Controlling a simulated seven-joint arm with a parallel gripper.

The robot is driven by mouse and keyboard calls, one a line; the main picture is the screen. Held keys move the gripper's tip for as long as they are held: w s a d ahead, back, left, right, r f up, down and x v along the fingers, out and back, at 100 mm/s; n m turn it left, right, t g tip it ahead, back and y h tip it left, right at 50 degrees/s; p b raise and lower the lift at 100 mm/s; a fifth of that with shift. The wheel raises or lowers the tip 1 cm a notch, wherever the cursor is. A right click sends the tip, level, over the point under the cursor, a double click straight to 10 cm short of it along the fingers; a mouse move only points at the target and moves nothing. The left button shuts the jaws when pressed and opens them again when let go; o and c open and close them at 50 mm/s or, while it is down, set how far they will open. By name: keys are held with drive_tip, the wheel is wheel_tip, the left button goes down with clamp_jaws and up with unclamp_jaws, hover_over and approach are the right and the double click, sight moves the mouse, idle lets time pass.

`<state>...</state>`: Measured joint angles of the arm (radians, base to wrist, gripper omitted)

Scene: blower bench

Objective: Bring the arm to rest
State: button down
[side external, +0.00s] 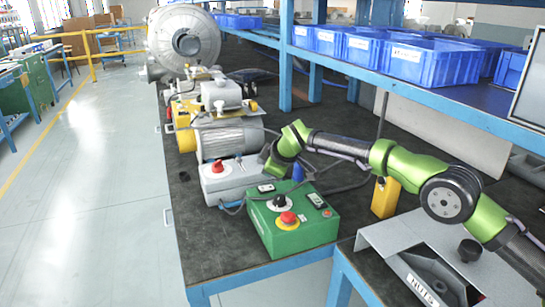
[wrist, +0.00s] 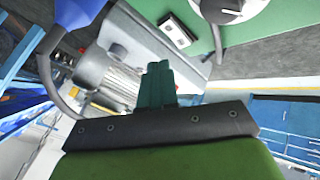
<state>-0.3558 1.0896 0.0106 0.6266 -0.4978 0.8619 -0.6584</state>
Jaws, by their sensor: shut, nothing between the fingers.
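My gripper (side external: 268,162) hangs at the end of my arm above the bench, just behind the green control box (side external: 262,233). In the wrist view its two teal fingers (wrist: 157,84) are together with nothing between them. The control box carries a black knob (side external: 280,202), a red mushroom button (side external: 287,218) and two small switches. In the wrist view the box's green face (wrist: 203,42) is at the top, with the knob (wrist: 228,10) and one switch (wrist: 174,32). My fingers appear apart from the box.
A grey box with a red knob (side external: 218,168) and a motor (side external: 232,139) stand close by. A blue cone-shaped part (side external: 298,172) and a yellow block (side external: 385,198) are near my arm. A shelf of blue bins (side external: 420,62) runs behind. The bench's front left is bare.

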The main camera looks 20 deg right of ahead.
drive_tip(key=s, duration=0.1)
drive_tip(key=s+d+m+g, duration=0.1)
drive_tip(key=s, duration=0.1)
drive_tip(key=s+d+m, duration=0.1)
drive_tip(key=shift+s+f+g, duration=0.3)
drive_tip(key=shift+f, duration=0.05)
drive_tip(key=s+d+r+m, duration=0.3)
drive_tip(key=s+d+m, duration=0.1)
drive_tip(key=s, duration=0.9)
drive_tip(key=s+d+r+m, duration=0.4)
drive_tip(key=s+d, duration=0.3)
drive_tip(key=s, duration=0.7)
drive_tip(key=s+d+r+m+y, duration=0.1)
drive_tip(key=s+d+r+m, duration=0.3)
drive_tip(key=s, duration=1)
drive_tip(key=shift+d+r+m, duration=0.25)
drive_tip(key=shift+d+m, duration=0.05)
drive_tip(key=shift+d, duration=0.7)
